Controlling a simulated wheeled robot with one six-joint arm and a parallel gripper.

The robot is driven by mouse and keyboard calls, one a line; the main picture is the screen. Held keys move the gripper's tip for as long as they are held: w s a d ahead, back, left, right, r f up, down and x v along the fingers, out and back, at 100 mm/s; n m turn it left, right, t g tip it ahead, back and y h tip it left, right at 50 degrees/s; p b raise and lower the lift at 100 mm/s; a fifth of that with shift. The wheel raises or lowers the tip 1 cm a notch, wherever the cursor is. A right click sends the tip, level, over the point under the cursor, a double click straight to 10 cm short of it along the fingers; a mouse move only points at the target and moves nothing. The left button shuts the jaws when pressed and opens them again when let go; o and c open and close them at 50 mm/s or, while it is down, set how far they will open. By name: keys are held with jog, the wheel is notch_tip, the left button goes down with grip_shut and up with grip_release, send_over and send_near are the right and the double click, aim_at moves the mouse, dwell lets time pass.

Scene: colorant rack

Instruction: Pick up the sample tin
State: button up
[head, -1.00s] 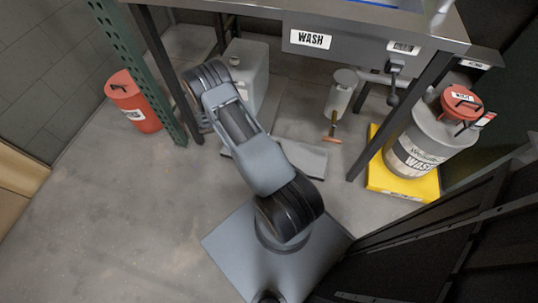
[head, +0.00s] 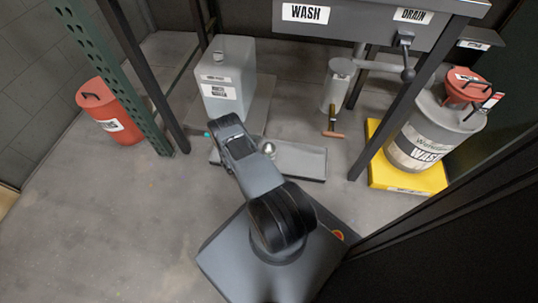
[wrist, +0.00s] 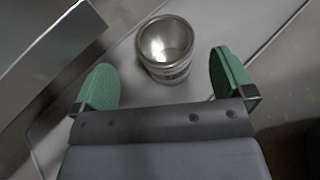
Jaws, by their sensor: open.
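The sample tin (wrist: 166,50) is a small, open, round metal cup with a shiny inside and a label band that I cannot read. In the wrist view it stands just ahead of and between the fingertips, with a gap on each side. My gripper (wrist: 163,75) is open, with green pads spread apart and nothing held. In the head view a small shiny round thing, probably the tin (head: 269,149), shows beside my arm on a low grey tray (head: 306,163). My gripper is mostly hidden behind my arm there; a bit of green shows.
A grey jug (head: 226,85) stands behind the tray. A dark table leg (head: 140,70) and green rack post (head: 110,75) rise at left, near a red bin (head: 108,112). A wash drum (head: 432,135) on a yellow base stands right. Open floor lies at left.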

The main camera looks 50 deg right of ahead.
aim_at(273, 146)
jog(key=shift+s+d+f, duration=0.1)
jog(key=shift+d+f, duration=0.15)
jog(key=shift+d, duration=0.3)
jog(key=b+x, duration=0.1)
jog(key=x, duration=0.1)
jog(key=b+x, duration=0.1)
jog(key=x, duration=0.1)
jog(key=shift+s+a+f, duration=0.2)
jog(key=shift+f, duration=0.15)
jog(key=shift+d+f+b, duration=0.1)
jog(key=shift+d+b, duration=0.4)
jog(key=shift+d, duration=0.15)
jog(key=shift+c, duration=0.5)
jog(key=c, duration=0.8)
